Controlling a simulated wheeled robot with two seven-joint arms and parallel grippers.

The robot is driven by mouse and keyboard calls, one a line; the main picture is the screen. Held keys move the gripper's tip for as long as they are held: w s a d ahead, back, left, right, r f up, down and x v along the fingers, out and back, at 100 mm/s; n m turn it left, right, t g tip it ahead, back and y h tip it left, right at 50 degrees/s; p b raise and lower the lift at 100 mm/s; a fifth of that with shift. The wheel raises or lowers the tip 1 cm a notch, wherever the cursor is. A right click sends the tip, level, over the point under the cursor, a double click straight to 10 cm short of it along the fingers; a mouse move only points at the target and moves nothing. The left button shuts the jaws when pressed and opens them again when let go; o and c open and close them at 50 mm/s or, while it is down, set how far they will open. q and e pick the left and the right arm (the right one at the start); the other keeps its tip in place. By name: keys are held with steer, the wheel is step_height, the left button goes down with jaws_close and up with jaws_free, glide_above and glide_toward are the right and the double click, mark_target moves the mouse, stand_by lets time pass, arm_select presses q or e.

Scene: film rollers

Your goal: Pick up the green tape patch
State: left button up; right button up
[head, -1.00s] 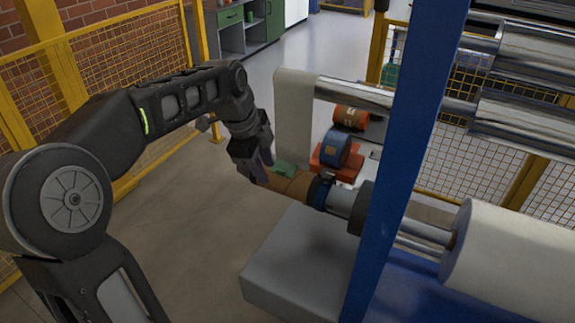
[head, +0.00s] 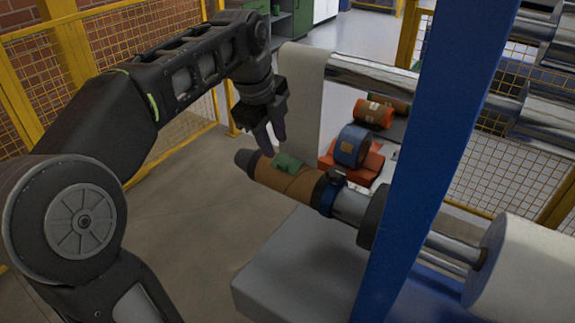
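The green tape patch (head: 288,162) lies on top of a brown roll (head: 290,183), near its outer end. The roll sits on a horizontal shaft (head: 348,206) with a dark end piece (head: 245,160) and a blue collar beside it. My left gripper (head: 272,147) is just above and left of the patch, fingers pointing down. Its fingers look a little apart with nothing visible between them. My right gripper is out of view.
A blue upright post (head: 425,160) stands right of the shaft. A white film web (head: 300,95) hangs behind the gripper. Blue and orange rolls (head: 352,146) lie behind. A grey block (head: 285,270) is below the shaft. Yellow mesh fencing (head: 120,50) borders the left; floor there is clear.

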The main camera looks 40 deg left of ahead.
mark_target(281, 165)
arm_select(q)
steer(key=shift+f, duration=0.1)
steer(key=shift+x, duration=1.3)
steer(key=shift+p+x, duration=0.6)
steer(key=shift+x, duration=2)
steer(key=shift+a, duration=0.1)
steer(key=shift+c, duration=0.2)
jaws_close()
